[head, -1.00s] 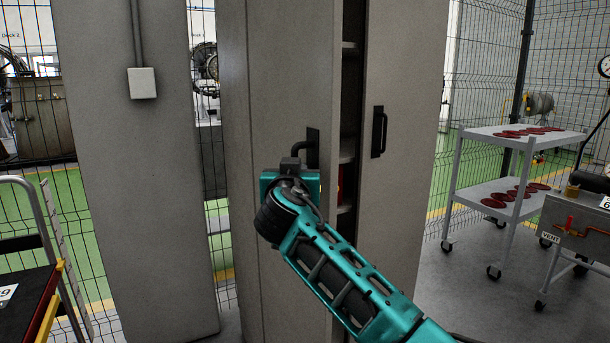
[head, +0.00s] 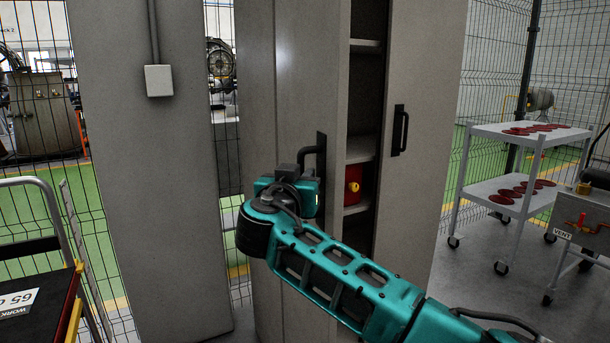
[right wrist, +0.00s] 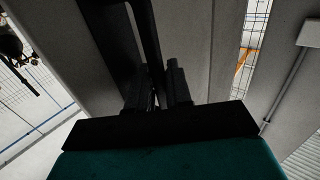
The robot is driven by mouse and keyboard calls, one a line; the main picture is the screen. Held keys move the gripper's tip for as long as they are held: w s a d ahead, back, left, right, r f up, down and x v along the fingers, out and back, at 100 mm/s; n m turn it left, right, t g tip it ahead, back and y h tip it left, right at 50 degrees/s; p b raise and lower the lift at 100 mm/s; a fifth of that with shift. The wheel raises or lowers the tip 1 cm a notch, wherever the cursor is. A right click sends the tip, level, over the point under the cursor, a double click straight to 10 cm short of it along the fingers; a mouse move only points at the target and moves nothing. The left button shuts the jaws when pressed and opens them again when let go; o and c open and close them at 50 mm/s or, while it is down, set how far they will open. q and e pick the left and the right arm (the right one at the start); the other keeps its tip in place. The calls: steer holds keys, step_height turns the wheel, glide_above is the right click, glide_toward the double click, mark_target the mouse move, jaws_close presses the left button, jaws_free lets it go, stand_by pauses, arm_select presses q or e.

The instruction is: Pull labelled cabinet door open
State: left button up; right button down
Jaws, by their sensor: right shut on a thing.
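The grey cabinet's left door (head: 300,100) stands partly open, leaving a gap between it and the right door (head: 425,100). Through the gap, shelves (head: 362,148) and a red object with a yellow part (head: 362,184) show. My right gripper (head: 305,160) is at the left door's black handle (head: 321,165) and shut on it. The right wrist view shows the dark fingers (right wrist: 160,88) around the handle bar (right wrist: 146,35). The right door's black handle (head: 399,130) is free. No label on either door is readable. My left gripper is not in view.
A grey pillar (head: 150,180) with a switch box (head: 158,80) stands left of the cabinet. A cart (head: 35,300) is at the lower left. A white trolley (head: 520,135) with red discs and a VENT unit (head: 580,235) stand right. Floor between cabinet and trolley is clear.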

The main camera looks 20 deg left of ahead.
steer(key=shift+a+r, duration=0.1)
steer(key=shift+a, duration=0.05)
stand_by(0.3)
steer(key=c, duration=1.2)
jaws_free()
steer(key=shift+s, duration=0.1)
steer(key=s+b, duration=0.1)
steer(key=s, duration=1.1)
steer(key=shift+s+d, duration=0.35)
steer(key=shift+s, duration=0.05)
